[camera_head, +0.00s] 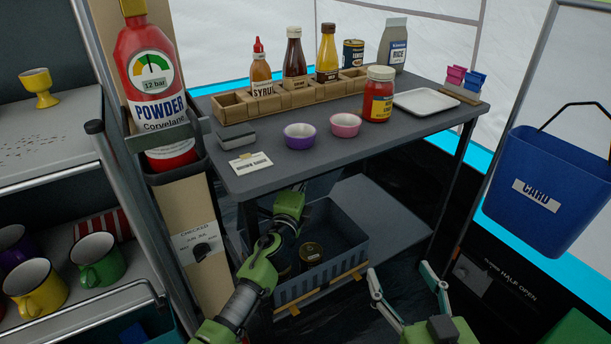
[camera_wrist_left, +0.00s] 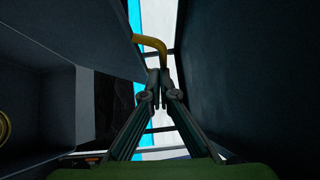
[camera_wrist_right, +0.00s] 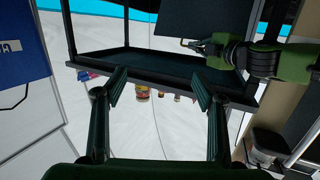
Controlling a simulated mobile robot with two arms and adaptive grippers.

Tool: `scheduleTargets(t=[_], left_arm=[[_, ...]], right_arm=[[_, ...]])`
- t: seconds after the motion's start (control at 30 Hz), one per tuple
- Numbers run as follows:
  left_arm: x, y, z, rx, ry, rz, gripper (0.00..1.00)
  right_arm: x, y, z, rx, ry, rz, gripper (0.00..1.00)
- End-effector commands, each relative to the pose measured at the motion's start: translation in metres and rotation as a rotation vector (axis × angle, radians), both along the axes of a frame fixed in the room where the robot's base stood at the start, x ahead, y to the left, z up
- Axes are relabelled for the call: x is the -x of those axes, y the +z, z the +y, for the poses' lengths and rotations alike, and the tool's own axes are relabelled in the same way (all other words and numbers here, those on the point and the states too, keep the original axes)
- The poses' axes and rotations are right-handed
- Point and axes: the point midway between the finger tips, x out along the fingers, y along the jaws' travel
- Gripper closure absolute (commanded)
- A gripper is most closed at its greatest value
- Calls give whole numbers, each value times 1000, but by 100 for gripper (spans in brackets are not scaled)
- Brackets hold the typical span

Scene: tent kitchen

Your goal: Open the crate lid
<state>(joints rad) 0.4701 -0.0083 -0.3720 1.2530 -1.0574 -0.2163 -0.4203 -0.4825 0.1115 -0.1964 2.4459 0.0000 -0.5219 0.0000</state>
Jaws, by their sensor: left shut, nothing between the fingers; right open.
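The grey crate (camera_head: 322,281) stands under the table, with its inside showing and dark round tins (camera_head: 311,253) in it. A flat grey panel (camera_head: 385,220), which looks like its lid, spreads to the right behind the crate; its hinge is hidden. In the left wrist view a bent yellow handle (camera_wrist_left: 152,41) sits just beyond the tips of my left gripper (camera_wrist_left: 160,78), which is shut and empty. The tabletop hides those fingers in the head view. They also show in the right wrist view (camera_wrist_right: 190,45), beside a dark panel. My right gripper (camera_head: 404,278) is open and empty, right of the crate.
The table (camera_head: 300,168) above carries a wooden bottle rack (camera_head: 240,108), bowls, a red-labelled jar (camera_head: 377,95) and a white tray (camera_head: 425,101). A red powder extinguisher (camera_head: 150,80) and shelves with mugs (camera_head: 97,260) stand left. A blue bin (camera_head: 545,190) hangs right.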

Motion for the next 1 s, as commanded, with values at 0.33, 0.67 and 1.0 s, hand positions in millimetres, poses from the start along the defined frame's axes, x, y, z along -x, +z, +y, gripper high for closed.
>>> scheduleTargets(t=[0.33, 0.67, 1.0], left_arm=[[-2, 1, 2, 5, 2, 6, 100], [0, -3, 0, -1, 1, -1, 100], [17, -23, -13, -53, -3, -74, 100]], right_arm=[[5, -18, -4, 20, -5, 80, 37], [5, -24, -3, 20, -4, 79, 37], [5, -70, -3, 19, -4, 78, 37]])
